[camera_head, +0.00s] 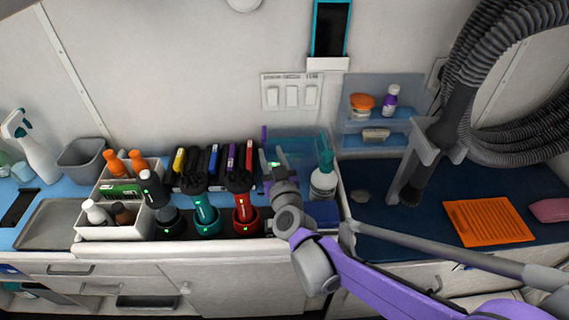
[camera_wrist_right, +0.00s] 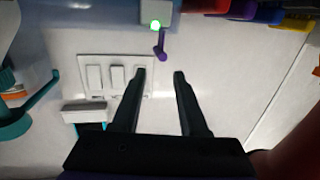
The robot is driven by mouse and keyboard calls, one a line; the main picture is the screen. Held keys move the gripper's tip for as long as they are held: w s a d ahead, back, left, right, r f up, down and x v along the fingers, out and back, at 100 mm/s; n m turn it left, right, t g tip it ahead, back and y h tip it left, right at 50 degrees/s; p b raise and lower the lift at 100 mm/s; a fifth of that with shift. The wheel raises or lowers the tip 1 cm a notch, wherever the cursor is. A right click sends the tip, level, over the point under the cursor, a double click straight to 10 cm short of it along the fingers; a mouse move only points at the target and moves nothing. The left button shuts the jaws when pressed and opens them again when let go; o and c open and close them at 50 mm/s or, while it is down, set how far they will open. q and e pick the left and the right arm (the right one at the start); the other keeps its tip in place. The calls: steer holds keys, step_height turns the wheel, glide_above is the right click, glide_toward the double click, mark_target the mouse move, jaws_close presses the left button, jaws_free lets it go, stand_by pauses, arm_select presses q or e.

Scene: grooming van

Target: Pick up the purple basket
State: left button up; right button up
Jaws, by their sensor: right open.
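I cannot make out a purple basket in either view. A small upright purple piece (camera_head: 264,135) shows at the back of the counter, beside my right gripper (camera_head: 275,160). A purple stick (camera_wrist_right: 161,43) also shows in the right wrist view, beside a grey block with a green light (camera_wrist_right: 157,14). My right gripper in the wrist view (camera_wrist_right: 159,75) has its two dark fingers apart, with nothing between them; the stick is beyond the fingertips. My right gripper and arm hide part of the counter. My left gripper is not in view.
Several clippers (camera_head: 205,215) with green lights stand left of my gripper. A white caddy (camera_head: 105,230) with bottles is further left. A teal-topped bottle (camera_head: 324,182) stands close on the right. A hose (camera_head: 470,60) hangs right. Wall switches (camera_head: 292,96) are behind.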

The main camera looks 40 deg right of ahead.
mark_target(271, 163)
steer(key=f, duration=0.1)
steer(key=w+f, duration=0.1)
steer(key=f, duration=0.1)
steer(key=shift+d+f+b, duration=0.15)
steer(key=shift+f+b, duration=0.15)
steer(key=shift+b, duration=0.05)
steer(key=x, duration=0.6)
steer(key=shift+w, duration=0.25)
jaws_close()
stand_by(0.9)
